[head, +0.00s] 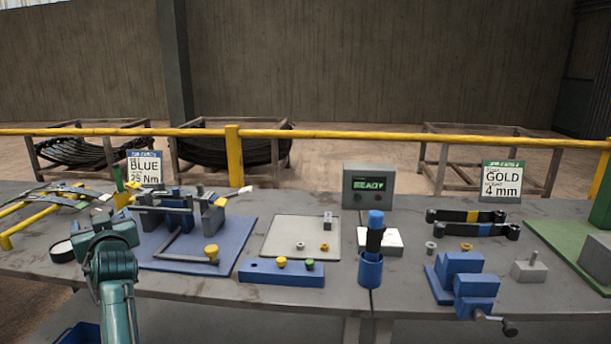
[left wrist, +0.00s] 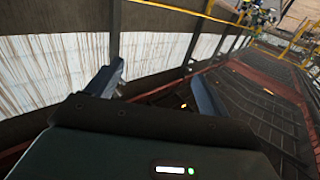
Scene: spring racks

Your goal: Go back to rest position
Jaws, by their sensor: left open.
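My left gripper (head: 104,212) is at the left of the head view, raised over the front left of the workbench (head: 200,287). In the left wrist view its two fingers stand wide apart with nothing between them (left wrist: 158,82). Its near parts cover some of the bench and the left edge of the blue fixture plate (head: 231,243). I cannot tell its exact height above the bench. My right gripper does not show in the head view.
Left of centre stand a grey clamp fixture and a blue block with knobs (head: 262,271). A blue-topped tool stands in a blue cup (head: 370,270). A blue vise (head: 470,285) is to the right. A yellow rail (head: 400,135) runs behind the bench.

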